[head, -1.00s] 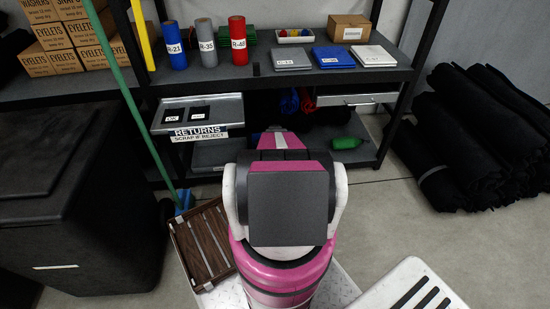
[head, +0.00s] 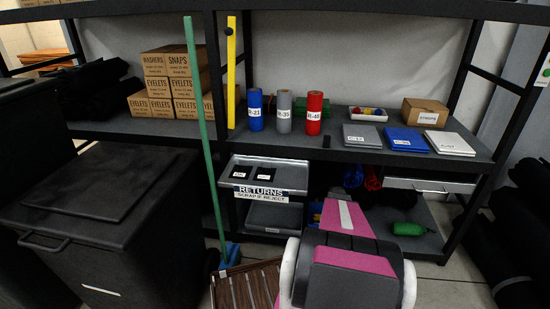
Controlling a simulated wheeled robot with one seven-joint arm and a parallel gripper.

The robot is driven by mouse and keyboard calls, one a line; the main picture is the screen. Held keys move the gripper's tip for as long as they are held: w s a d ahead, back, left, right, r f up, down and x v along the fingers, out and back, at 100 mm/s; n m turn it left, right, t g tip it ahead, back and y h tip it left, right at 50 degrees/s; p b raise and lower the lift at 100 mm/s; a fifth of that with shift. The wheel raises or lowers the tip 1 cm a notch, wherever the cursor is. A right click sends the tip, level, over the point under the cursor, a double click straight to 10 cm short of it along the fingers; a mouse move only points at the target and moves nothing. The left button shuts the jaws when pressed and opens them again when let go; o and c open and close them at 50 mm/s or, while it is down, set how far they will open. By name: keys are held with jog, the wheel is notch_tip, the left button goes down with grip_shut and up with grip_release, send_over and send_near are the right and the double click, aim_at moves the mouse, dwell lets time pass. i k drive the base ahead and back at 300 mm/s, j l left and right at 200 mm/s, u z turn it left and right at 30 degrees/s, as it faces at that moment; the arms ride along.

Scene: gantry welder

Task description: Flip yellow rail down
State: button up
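The yellow rail (head: 231,72) stands upright against the shelf's dark post, left of the upright rolls. A dark round knob or pivot shows near its upper part. Its lower end is close to the worktop level. My arm, pink, white and dark, shows at the bottom centre in front of the lower shelf, well below and to the right of the rail. My gripper cannot be made out in the head view; the arm's own links hide what lies beyond them.
A green pole (head: 202,130) leans just left of the rail, rising from a blue broom head (head: 229,252). Blue (head: 255,110), grey (head: 284,110) and red (head: 314,112) rolls stand right of it. Cartons (head: 176,82) are stacked left. A large black bin (head: 110,215) fills the lower left.

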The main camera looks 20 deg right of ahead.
aim_at(230, 32)
jog(key=k, duration=1)
